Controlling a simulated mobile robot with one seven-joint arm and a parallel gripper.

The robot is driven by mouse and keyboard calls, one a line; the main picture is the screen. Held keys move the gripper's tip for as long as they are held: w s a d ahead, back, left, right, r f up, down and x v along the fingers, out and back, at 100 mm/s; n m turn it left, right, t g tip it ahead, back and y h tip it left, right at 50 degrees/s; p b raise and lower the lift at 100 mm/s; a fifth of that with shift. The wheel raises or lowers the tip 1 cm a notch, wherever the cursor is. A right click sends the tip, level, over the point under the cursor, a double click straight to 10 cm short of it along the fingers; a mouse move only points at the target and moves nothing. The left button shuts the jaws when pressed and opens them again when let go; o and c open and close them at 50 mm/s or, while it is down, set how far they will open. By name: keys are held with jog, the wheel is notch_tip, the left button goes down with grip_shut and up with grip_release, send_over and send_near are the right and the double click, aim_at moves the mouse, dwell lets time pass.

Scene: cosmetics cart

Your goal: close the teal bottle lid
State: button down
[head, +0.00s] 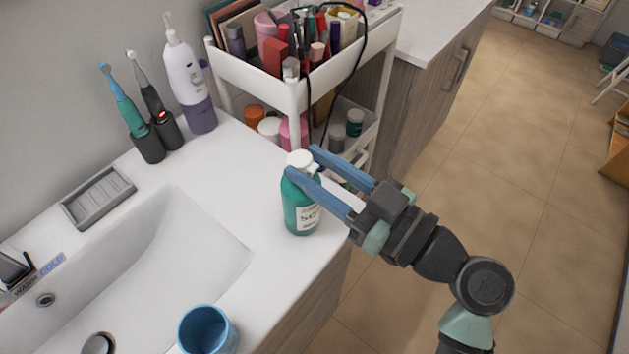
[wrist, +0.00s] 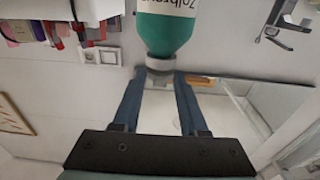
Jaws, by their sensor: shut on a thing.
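The teal bottle (head: 299,212) stands upright on the white counter near its front edge, with a white label on its side. Its white lid (head: 299,158) is on top, with a small spout-like part to the right. My gripper (head: 302,162) reaches in from the right, its two blue fingers on either side of the lid, shut on it. In the wrist view the bottle (wrist: 166,30) hangs in from the top edge, and the pale lid (wrist: 160,64) sits between my fingertips (wrist: 160,74). How tightly the lid sits on the neck cannot be told.
A white cart (head: 290,92) full of cosmetics stands behind the bottle. A blue cup (head: 205,332) is at the front by the sink (head: 170,262). Toothbrushes (head: 122,100), a white-purple dispenser (head: 190,85) and a grey soap dish (head: 98,197) stand along the wall.

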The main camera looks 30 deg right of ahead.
jog(key=shift+f+t+b, duration=0.3)
jog(key=shift+f+b, duration=0.05)
jog(key=shift+b, duration=0.35)
jog(key=c, duration=0.7)
grip_release()
jog(key=shift+o, duration=1.3)
jog(key=shift+r, duration=0.15)
jog(key=shift+d, duration=0.1)
jog(key=b+v, duration=0.2)
jog(key=v, duration=1.1)
